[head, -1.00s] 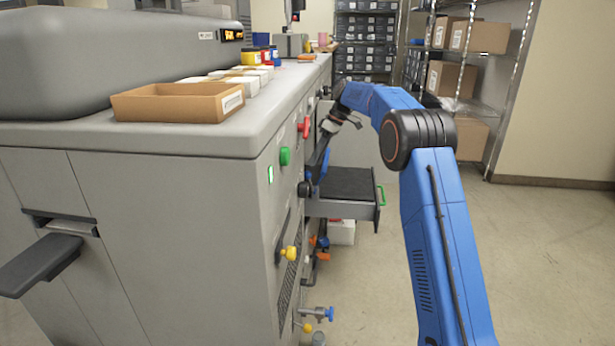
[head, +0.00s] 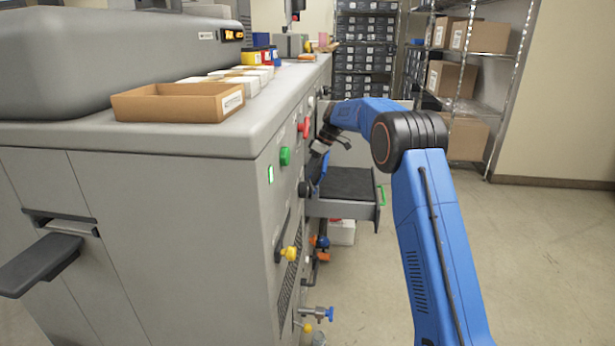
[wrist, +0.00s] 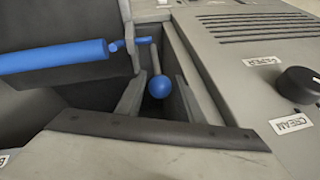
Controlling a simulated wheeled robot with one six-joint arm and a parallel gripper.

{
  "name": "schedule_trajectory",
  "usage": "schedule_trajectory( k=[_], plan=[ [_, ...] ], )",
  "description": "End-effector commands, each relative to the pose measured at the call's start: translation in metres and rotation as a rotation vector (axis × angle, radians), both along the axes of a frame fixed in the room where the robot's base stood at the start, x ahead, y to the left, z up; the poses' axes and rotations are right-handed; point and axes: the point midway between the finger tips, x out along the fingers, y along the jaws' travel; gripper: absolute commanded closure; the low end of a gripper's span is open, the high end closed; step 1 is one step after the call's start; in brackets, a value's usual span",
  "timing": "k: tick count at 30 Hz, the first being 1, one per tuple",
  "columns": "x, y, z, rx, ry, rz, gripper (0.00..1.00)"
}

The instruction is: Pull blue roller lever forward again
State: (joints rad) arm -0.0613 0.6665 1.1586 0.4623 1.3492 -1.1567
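In the wrist view, a blue ball knob (wrist: 159,87) sits on a thin grey stalk in a recess of the machine. The two grey fingers of my gripper (wrist: 160,104) stand apart on either side of it, with visible gaps, so they do not appear to grip it. A thick blue cylinder (wrist: 52,56) lies to the left, with a thin blue rod beyond its end. In the head view, a blue part (head: 319,172) shows at the machine's side below my wrist. My fingertips and the ball knob cannot be made out clearly there.
An open drawer with a dark top (head: 345,183) and green handle juts from the machine, close to my wrist. The floor to the right is clear.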

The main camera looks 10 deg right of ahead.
Motion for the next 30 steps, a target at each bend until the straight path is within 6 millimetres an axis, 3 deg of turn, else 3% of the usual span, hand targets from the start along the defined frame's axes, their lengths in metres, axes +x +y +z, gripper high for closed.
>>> schedule_trajectory(
  k=[1, 3, 4, 17, 30],
  plan=[
    [0.0, 0.0, 0.0, 0.0, 0.0, 0.0, 0.8],
    [0.0, 0.0, 0.0, 0.0, 0.0, 0.0, 0.96],
    [0.0, 0.0, 0.0, 0.0, 0.0, 0.0, 1.0],
    [-0.002, -0.007, 0.002, 0.07, -0.017, -0.002, 1.0],
    [-0.009, -0.039, 0.003, 0.418, -0.111, -0.007, 1.0]
  ],
)
